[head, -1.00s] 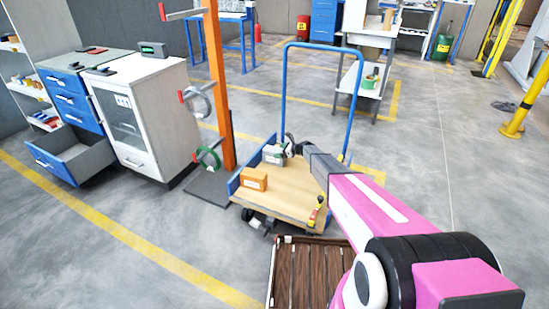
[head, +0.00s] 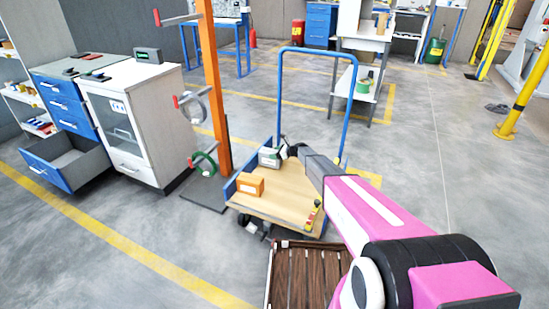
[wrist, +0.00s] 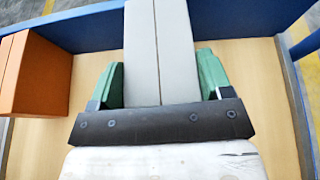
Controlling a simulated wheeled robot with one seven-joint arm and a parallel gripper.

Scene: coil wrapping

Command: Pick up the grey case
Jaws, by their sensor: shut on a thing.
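The grey case (head: 268,157) is at the back left corner of the blue trolley's wooden deck (head: 290,195). In the wrist view the grey case (wrist: 157,45) stands between the two green-padded fingers of my gripper (wrist: 158,80), with a seam along its length. My gripper (head: 282,153) is shut on it, one finger on each side. The far end of the case overlaps the trolley's blue rim in the wrist view. Its underside is hidden, so I cannot tell whether it touches the deck.
An orange box (head: 250,185) lies on the deck left of the case; it also shows in the wrist view (wrist: 35,75). A yellow-and-red tool (head: 313,214) lies at the deck's right edge. The blue handle (head: 281,95) rises behind. An orange post (head: 213,90) stands left.

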